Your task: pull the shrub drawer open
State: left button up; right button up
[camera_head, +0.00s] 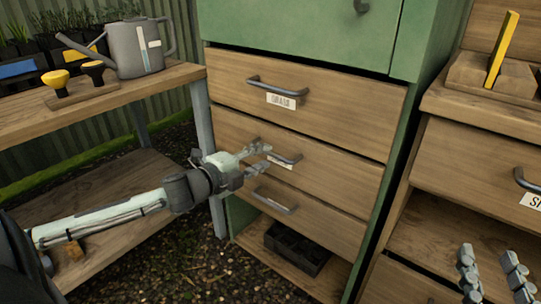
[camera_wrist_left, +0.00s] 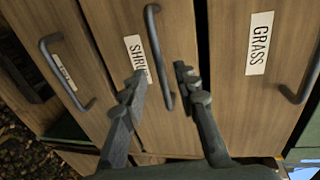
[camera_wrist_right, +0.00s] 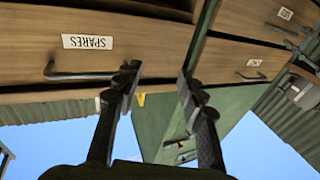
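The shrub drawer (camera_head: 235,130) is the middle wooden drawer of the green cabinet and looks shut. Its label (camera_wrist_left: 137,58) reads "SHRU", the end hidden by a finger in the left wrist view. Its grey bar handle (camera_wrist_left: 155,45) lies between the fingers of my left gripper (camera_wrist_left: 161,75), which are apart on either side of it. In the head view my left gripper (camera_head: 258,162) is in front of this drawer and partly covers handle and label. My right gripper (camera_head: 492,272) is open and empty at the lower right; its spread fingers show in the right wrist view (camera_wrist_right: 157,85).
The grass drawer (camera_head: 340,110) is above and another handled drawer (camera_head: 320,222) below. A black crate (camera_head: 297,250) sits under them. A bench with a watering can (camera_head: 135,50) stands left. The spares drawer (camera_wrist_right: 150,45) is in the right-hand unit.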

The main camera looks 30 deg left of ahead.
aim_at(268, 154)
pick_arm(q)
jog(key=shift+x, duration=1.9)
pick_arm(e)
jog(key=shift+s+a+r+t+y, duration=0.15)
jog(key=shift+r+t, duration=0.1)
jog(key=shift+r, duration=0.25)
jog(key=shift+s+a+r+t+y, duration=0.1)
jog(key=shift+a+r+t+y, duration=0.15)
jog(key=shift+r, duration=0.3)
jog(key=shift+s+a+r+t+y, duration=0.1)
jog(key=shift+r+t, duration=0.2)
jog(key=shift+r, duration=0.2)
pick_arm(q)
grip_shut()
